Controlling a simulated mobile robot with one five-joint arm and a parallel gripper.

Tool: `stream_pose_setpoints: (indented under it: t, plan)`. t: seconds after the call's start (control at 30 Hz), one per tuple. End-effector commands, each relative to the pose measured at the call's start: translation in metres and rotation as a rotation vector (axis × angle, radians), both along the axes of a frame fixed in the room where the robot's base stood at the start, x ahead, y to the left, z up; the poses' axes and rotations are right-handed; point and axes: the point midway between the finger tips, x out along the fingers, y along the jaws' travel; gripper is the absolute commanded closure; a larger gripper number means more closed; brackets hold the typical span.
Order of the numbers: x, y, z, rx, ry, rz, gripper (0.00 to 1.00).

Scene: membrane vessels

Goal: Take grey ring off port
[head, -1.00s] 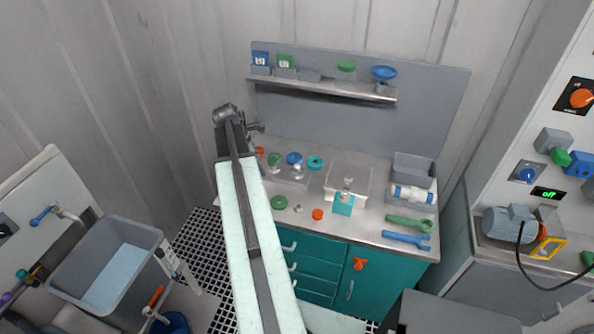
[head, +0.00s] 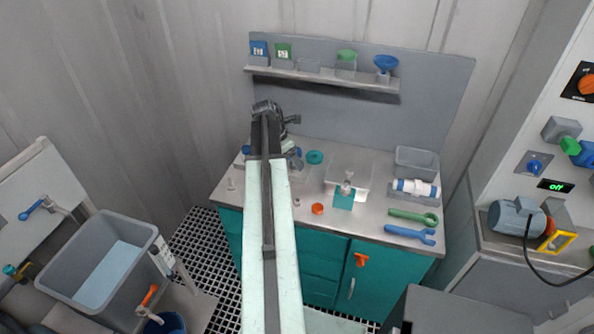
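A clear, pale box-shaped vessel (head: 349,172) stands on the steel bench, with a small grey-white fitting (head: 347,186) at its front above a teal block (head: 343,201). This fitting may be the port; I cannot make out a grey ring on it at this size. A small grey piece (head: 303,215) lies on the bench left of the orange cap (head: 318,209).
A teal ring (head: 315,157) lies between my gripper and the vessel. A grey bin (head: 416,162), a white cylinder with blue bands (head: 416,188), a green wrench (head: 413,217) and a blue wrench (head: 410,235) are on the right. A shelf (head: 322,77) hangs behind. My arm covers the bench's left part.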

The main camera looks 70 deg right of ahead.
Motion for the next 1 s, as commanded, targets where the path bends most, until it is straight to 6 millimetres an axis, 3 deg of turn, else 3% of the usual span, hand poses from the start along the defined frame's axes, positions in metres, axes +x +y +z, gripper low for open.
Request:
stream_pose_setpoints:
  t: [0.03, 0.1, 0.33, 0.5, 0.57, 0.83, 1.0]
  plan:
    - [-0.002, -0.003, -0.017, 0.0, 0.0, -0.001, 0.25]
    - [-0.005, -0.006, -0.022, 0.0, 0.0, -0.001, 0.25]
    - [-0.006, -0.006, -0.018, 0.0, 0.0, -0.001, 0.28]
    - [-0.006, -0.006, -0.018, 0.0, 0.0, -0.001, 0.76]
    - [-0.006, -0.006, -0.018, 0.0, 0.0, -0.001, 0.89]
    - [-0.006, -0.006, -0.016, 0.0, 0.0, -0.001, 0.89]
    - [-0.006, -0.006, 0.003, -0.001, -0.001, -0.002, 0.89]
